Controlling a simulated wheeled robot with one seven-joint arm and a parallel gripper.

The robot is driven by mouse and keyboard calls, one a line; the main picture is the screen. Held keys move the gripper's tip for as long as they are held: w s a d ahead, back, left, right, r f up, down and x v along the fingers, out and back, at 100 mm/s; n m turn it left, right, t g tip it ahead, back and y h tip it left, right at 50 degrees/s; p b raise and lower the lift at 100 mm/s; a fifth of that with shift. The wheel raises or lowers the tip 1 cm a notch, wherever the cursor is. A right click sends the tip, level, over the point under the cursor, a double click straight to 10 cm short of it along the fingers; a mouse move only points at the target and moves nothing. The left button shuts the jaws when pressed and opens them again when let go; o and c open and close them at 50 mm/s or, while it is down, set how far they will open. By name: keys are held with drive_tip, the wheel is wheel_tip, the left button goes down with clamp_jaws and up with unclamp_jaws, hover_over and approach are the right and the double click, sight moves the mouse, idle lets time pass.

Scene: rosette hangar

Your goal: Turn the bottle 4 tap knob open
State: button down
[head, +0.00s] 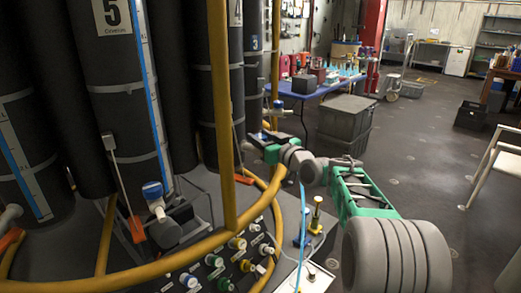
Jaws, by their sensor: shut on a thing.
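Bottle 4 is the dark tall cylinder (222,75) behind the yellow upright pipe, with its number plate (236,10) partly cut off by the top edge. My gripper (251,138) reaches in from the right to the lower front of this bottle. Its jaws are shut on the bottle 4 tap knob, which is small here and mostly hidden by the gripper. I cannot tell how far the knob is turned.
Bottle 5 (113,75) stands at the left with its own blue-and-white tap (154,196). A yellow rail (130,268) curves in front, above a panel with several knobs (214,262). Another tap (275,108) is behind my gripper. Grey crates (343,118) stand beyond; open floor lies right.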

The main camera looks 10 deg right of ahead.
drive_tip(key=n+g+y, duration=0.2)
drive_tip(key=y, duration=0.1)
drive_tip(key=shift+w+d+n+y, duration=0.1)
drive_tip(key=shift+d+n+y, duration=0.1)
drive_tip(key=shift+n+y, duration=0.1)
drive_tip(key=shift+a+n+g+y+p, duration=0.1)
drive_tip(key=shift+n+g+y+p, duration=0.7)
drive_tip(key=shift+n+g+y, duration=0.4)
drive_tip(key=c, duration=0.9)
unclamp_jaws()
drive_tip(key=shift+o, duration=0.2)
